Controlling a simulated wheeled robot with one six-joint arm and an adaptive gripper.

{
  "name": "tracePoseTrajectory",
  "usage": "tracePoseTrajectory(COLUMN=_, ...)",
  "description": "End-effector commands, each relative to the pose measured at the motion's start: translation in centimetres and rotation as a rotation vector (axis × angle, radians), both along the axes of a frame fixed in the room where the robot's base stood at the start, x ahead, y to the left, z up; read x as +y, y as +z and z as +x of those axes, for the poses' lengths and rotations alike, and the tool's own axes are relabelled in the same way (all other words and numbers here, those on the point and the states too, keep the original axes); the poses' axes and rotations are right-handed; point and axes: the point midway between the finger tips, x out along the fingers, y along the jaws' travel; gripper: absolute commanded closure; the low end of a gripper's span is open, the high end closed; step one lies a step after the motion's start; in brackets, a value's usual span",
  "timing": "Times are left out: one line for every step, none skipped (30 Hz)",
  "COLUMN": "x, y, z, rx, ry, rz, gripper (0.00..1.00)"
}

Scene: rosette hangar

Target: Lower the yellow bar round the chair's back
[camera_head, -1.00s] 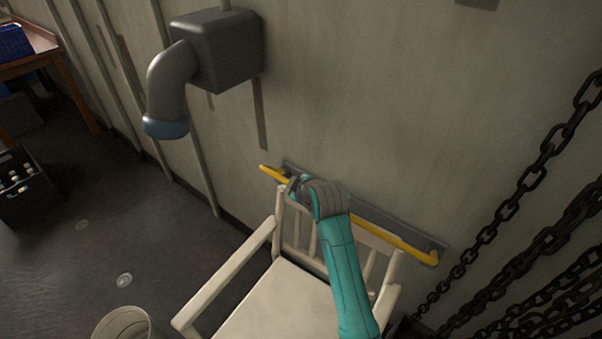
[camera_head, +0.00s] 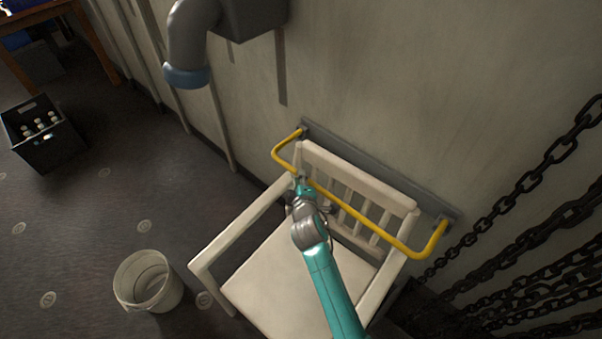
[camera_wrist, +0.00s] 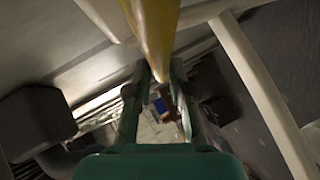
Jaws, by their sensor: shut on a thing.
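The yellow bar (camera_head: 380,234) is a U-shaped rail hinged at both ends on a grey wall plate (camera_head: 375,172). It stands out from the wall around the back of the white chair (camera_head: 355,176), with its long side in front of the slats, over the rear of the seat. My gripper (camera_head: 304,183) is shut on the bar near its left corner. In the wrist view the bar (camera_wrist: 153,35) runs in between the fingers of my gripper (camera_wrist: 157,80). The exact contact is partly hidden by the wrist.
A white bucket (camera_head: 148,283) stands on the floor left of the chair. A black crate of bottles (camera_head: 42,132) is farther left. Heavy chains (camera_head: 540,185) hang at the right. A grey pipe (camera_head: 190,45) juts from the wall above. Floor between crate and chair is mostly clear.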

Motion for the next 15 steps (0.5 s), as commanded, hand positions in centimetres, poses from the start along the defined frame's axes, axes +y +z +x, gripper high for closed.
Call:
tracePoseTrajectory(x=0.0, y=-0.4, z=0.0, rx=0.002, ry=-0.001, rz=0.001, gripper=1.0)
tracePoseTrajectory(x=0.0, y=-0.5, z=-0.1, rx=0.003, ry=0.0, rz=0.001, gripper=1.0)
tracePoseTrajectory(x=0.0, y=-0.6, z=-0.1, rx=0.004, ry=0.0, rz=0.001, gripper=1.0)
tracePoseTrajectory(x=0.0, y=-0.7, z=-0.1, rx=0.004, ry=0.0, rz=0.001, gripper=1.0)
tracePoseTrajectory(x=0.0, y=-0.8, z=-0.1, rx=0.005, ry=-0.001, rz=0.001, gripper=1.0)
tracePoseTrajectory(x=0.0, y=-1.0, z=-0.1, rx=0.006, ry=0.0, rz=0.001, gripper=1.0)
tracePoseTrajectory(x=0.0, y=-1.0, z=-0.1, rx=0.007, ry=0.0, rz=0.001, gripper=1.0)
tracePoseTrajectory(x=0.0, y=-1.1, z=-0.1, rx=0.009, ry=-0.001, rz=0.0, gripper=1.0)
tracePoseTrajectory(x=0.0, y=-1.2, z=-0.1, rx=0.01, ry=0.0, rz=0.0, gripper=1.0)
tracePoseTrajectory(x=0.0, y=-1.3, z=-0.1, rx=0.011, ry=-0.001, rz=0.0, gripper=1.0)
tracePoseTrajectory(x=0.0, y=-1.3, z=-0.2, rx=0.012, ry=0.0, rz=0.0, gripper=1.0)
tracePoseTrajectory(x=0.0, y=-1.4, z=-0.2, rx=0.013, ry=0.0, rz=0.0, gripper=1.0)
tracePoseTrajectory(x=0.0, y=-1.4, z=-0.2, rx=0.013, ry=-0.001, rz=0.0, gripper=1.0)
tracePoseTrajectory(x=0.0, y=-1.4, z=-0.2, rx=0.014, ry=-0.001, rz=0.001, gripper=1.0)
tracePoseTrajectory(x=0.0, y=-1.4, z=-0.2, rx=0.014, ry=-0.001, rz=0.001, gripper=1.0)
